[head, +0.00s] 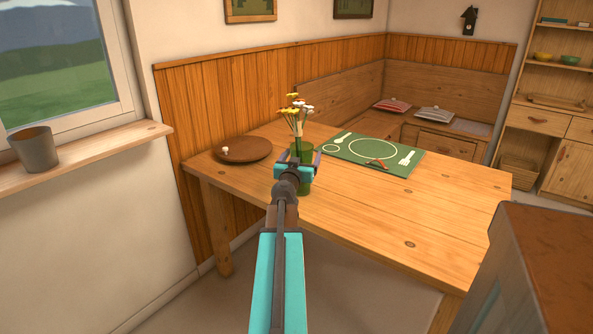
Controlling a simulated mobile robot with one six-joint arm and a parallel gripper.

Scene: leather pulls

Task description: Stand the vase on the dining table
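The green vase (305,188) holds several yellow, white and red flowers (297,112). It is upright at the dining table (400,225), near its left part. My gripper (300,156) reaches from the near side, with one finger at each side of the vase. The gripper body hides much of the vase's front. I cannot tell whether the fingers press on the vase or stand slightly apart. Whether the vase's base touches the tabletop is also unclear.
A brown round plate (243,149) with a small white item lies left of the vase. A green placemat (388,160) with a red item lies behind right. The table's right front is clear. A brown-topped cabinet (550,250) stands at the near right.

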